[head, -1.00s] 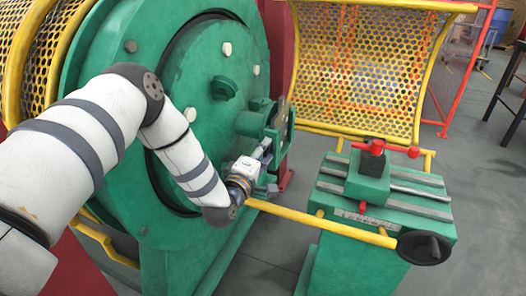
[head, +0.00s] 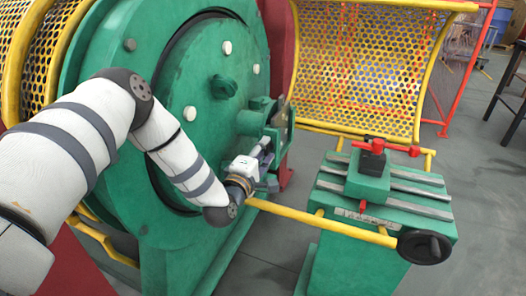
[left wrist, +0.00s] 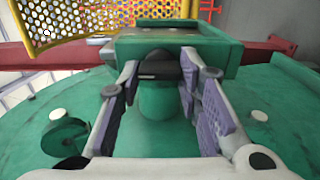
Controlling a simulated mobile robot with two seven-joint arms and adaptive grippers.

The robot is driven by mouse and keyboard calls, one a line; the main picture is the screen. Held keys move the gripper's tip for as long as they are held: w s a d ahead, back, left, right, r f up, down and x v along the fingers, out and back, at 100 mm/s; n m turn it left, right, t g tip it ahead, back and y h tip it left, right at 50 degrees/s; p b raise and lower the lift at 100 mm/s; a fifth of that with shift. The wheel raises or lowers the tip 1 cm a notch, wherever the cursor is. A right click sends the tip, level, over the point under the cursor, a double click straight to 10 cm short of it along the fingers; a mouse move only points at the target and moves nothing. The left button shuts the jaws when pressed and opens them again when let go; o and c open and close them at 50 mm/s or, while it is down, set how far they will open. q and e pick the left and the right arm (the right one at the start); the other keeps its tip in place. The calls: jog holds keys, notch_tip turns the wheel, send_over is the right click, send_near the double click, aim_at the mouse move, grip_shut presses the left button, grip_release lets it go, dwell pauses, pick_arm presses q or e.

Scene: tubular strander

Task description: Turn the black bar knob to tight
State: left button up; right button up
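The black bar knob (left wrist: 160,68) shows in the left wrist view as a dark bar in front of a green boss, below a green box-like bracket (left wrist: 175,48). My left gripper (left wrist: 159,72) has its two fingers apart, one on each side of the knob. The fingertips are close to the bar's ends; I cannot tell whether they touch it. In the head view my left gripper (head: 266,160) is at the green bracket on the round machine face, and the knob is hidden there. My right gripper is not in view.
A large green disc (head: 205,80) with bolts and lugs surrounds the bracket. A yellow bar (head: 320,223) runs below the gripper to the right. A green slide unit (head: 372,185) with red handles and a black handwheel (head: 424,247) stands at the right. A yellow mesh guard (head: 365,70) is behind.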

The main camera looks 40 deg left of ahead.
pick_arm(q)
jog(key=o, duration=0.3)
jog(key=v, duration=1.2)
jog(key=shift+d, duration=0.1)
jog(key=s+d+f+m+g+h+p, duration=0.5)
jog(key=s+d+f+m+g, duration=0.6)
jog(key=s, duration=0.4)
jog(key=s+m+g+y+p, duration=0.1)
jog(key=s+m+g+p, duration=0.3)
jog(key=s, duration=2.2)
jog(key=m+g, duration=0.5)
jog(key=shift+s+d, duration=0.2)
jog(key=shift+d, duration=0.2)
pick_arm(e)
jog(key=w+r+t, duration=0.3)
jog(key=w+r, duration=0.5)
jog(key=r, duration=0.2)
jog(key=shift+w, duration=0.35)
